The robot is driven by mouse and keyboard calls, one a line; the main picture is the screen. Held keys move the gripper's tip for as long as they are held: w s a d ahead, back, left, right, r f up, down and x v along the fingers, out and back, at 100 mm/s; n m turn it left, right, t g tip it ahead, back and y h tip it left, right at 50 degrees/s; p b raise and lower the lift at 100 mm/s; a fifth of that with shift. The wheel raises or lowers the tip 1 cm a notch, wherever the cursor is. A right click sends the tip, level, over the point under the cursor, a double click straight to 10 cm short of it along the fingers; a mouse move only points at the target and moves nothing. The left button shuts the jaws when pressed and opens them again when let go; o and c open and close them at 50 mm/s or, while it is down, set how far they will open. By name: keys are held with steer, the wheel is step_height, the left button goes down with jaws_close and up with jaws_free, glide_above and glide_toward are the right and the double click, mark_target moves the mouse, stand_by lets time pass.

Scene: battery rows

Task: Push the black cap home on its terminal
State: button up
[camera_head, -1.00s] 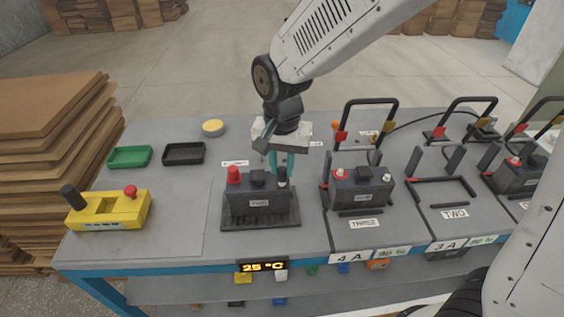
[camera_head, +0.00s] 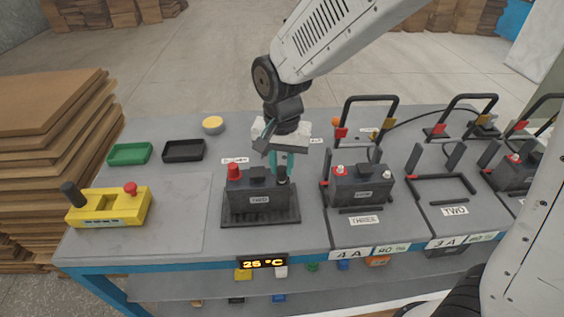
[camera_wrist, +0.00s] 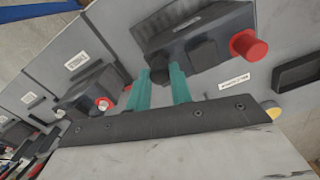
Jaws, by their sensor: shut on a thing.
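The dark battery (camera_head: 258,199) stands on a black tray (camera_head: 260,221) near the middle of the bench. A red cap (camera_head: 234,171) covers its left post. The black cap (camera_head: 282,178) is at its right post. My gripper (camera_head: 281,166) points down over that post, its teal fingers shut on the black cap. In the wrist view the black cap (camera_wrist: 159,76) shows between the fingertips (camera_wrist: 161,78), and the red cap (camera_wrist: 248,46) is at the other end. No bare post shows under the black cap; its lower edge is too small to judge closely.
Battery THREE (camera_head: 361,187) stands close at right beside an upright black handle (camera_head: 370,108). A yellow box (camera_head: 108,207) with a lever, green tray (camera_head: 129,154), black tray (camera_head: 183,151) and yellow button (camera_head: 213,125) are at left. A display (camera_head: 262,262) reads 26 °C.

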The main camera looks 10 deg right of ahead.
steer(key=shift+f, duration=0.5)
stand_by(0.7)
steer(key=o, duration=1.5)
steer(key=shift+r, duration=0.1)
steer(key=shift+r, duration=3.45)
